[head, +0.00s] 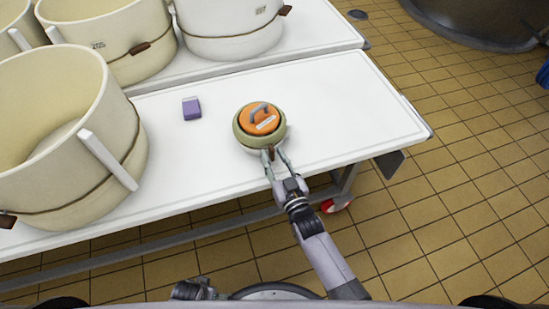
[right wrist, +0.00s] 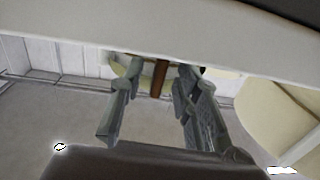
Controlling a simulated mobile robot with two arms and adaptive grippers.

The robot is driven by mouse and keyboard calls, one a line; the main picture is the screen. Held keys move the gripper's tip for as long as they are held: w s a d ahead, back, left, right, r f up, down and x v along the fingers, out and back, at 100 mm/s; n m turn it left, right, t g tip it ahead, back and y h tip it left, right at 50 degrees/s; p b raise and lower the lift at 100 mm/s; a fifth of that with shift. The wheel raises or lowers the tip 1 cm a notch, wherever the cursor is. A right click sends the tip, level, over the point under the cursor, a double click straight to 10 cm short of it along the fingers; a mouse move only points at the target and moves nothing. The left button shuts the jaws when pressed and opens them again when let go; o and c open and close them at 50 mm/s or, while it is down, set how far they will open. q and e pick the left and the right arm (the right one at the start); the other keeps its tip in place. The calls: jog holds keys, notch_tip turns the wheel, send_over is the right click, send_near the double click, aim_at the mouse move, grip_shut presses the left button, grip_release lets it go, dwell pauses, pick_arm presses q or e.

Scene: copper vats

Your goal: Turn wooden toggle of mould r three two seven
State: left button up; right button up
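A small round cream-green mould (head: 246,139) with an orange lid (head: 259,120) and a grey handle stands upright on the white table. I cannot read its label. My right gripper (head: 275,155) is at its near side, with fingers apart. In the right wrist view a brown wooden toggle (right wrist: 160,78) shows between the two open fingers (right wrist: 160,92), with a gap on each side. The toggle is hidden in the head view.
Large cream moulds (head: 75,185) with brown toggles and bands stand on the left and at the back. A purple block (head: 191,108) lies left of the small mould. The white table (head: 350,105) is clear on the right, with tiled floor beyond.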

jog(key=v, duration=1.2)
jog(key=shift+f, duration=0.1)
jog(key=s+d+f+g+h, duration=0.2)
jog(key=s+d+f+g, duration=0.1)
jog(key=f, duration=0.6)
jog(key=s+d+f+g+h, duration=0.2)
jog(key=d+f+g, duration=0.2)
jog(key=f, duration=0.4)
jog(key=s+d+f+m+g+h, duration=0.2)
jog(key=s+d+f+g, duration=0.6)
jog(key=s+f, duration=0.5)
pick_arm(q)
jog(key=s+a+r+p, duration=0.1)
jog(key=s+r+p, duration=0.1)
jog(key=s+p, duration=0.4)
jog(key=s+a+r+g+p, duration=0.1)
jog(key=s+r+p, duration=0.1)
jog(key=s+p, duration=0.5)
jog(key=shift+s+a+r+p, duration=0.2)
jog(key=shift+a+p, duration=0.1)
jog(key=shift+p, duration=0.5)
pick_arm(e)
jog(key=s+d+r, duration=0.2)
jog(key=s, duration=0.5)
jog(key=s+d+r, duration=0.1)
jog(key=s+r, duration=0.2)
jog(key=s, duration=0.5)
jog(key=shift+s+d+g+h, duration=0.3)
jog(key=shift+s+d+h, duration=0.05)
jog(key=shift+d+h, duration=0.05)
